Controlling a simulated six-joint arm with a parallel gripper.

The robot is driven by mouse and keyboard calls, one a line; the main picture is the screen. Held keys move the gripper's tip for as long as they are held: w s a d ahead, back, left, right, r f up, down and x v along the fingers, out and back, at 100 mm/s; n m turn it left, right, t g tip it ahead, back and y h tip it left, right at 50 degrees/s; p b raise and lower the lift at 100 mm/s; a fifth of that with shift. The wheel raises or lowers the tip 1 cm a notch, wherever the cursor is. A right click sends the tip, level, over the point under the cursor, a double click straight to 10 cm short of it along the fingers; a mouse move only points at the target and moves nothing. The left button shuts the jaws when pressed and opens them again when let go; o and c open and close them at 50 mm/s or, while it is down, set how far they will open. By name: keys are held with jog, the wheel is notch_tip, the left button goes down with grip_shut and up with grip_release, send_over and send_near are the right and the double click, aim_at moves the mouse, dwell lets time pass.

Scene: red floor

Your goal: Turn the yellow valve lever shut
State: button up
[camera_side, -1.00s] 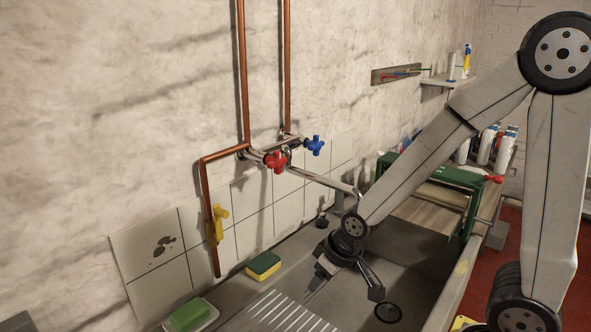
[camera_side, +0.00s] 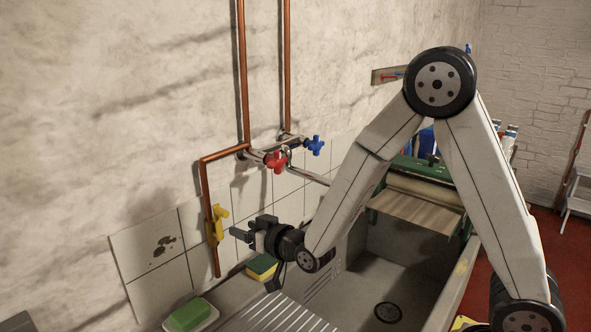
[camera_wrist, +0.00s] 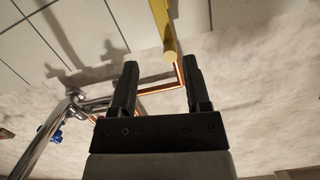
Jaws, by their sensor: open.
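The yellow valve lever (camera_side: 218,222) sits on the lower vertical stretch of the copper pipe (camera_side: 206,187) at the tiled wall. In the side view it stands roughly upright along the pipe. In the wrist view the yellow lever (camera_wrist: 165,30) shows just beyond my fingertips, its rounded end near the right finger. My gripper (camera_side: 240,233) is open and empty, just right of the lever and pointing at the wall. In the wrist view my gripper (camera_wrist: 160,72) has its two dark fingers apart, with nothing between them.
A red tap handle (camera_side: 276,161) and a blue one (camera_side: 316,145) are on the pipes above right. A sponge (camera_side: 262,266) and a green soap block (camera_side: 189,315) lie below on the sink edge. The sink basin (camera_side: 385,270) is clear.

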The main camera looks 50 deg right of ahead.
aim_at(217, 210)
jog(key=shift+w+a+r+t, duration=0.3)
jog(key=shift+w+r+t, duration=0.15)
jog(key=shift+r+t, duration=0.35)
jog(key=shift+f, duration=0.1)
jog(key=shift+w, duration=3.85)
grip_shut()
